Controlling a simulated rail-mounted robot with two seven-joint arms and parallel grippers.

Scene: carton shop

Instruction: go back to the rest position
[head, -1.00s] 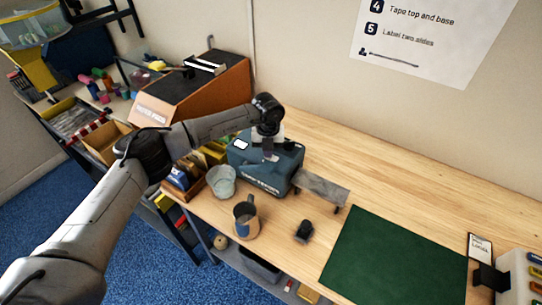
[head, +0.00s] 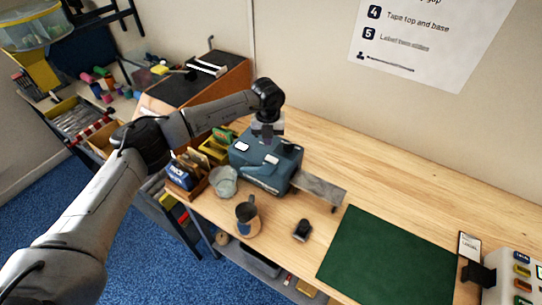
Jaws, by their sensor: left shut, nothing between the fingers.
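My left arm comes in from the left and reaches over the left part of the wooden bench. My left gripper (head: 267,128) points down just above the top of the teal tape machine (head: 262,165) and holds nothing; its fingers are small in the picture, and it looks shut. I cannot tell whether the fingertips touch the machine. My right gripper is not in view.
Near the machine stand a pale bucket (head: 223,182), a mug (head: 247,217) and a small dark object (head: 302,230). A grey flat plate (head: 320,188) extends from the machine. A green mat (head: 390,255) lies to the right. The bench (head: 400,190) behind it is clear.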

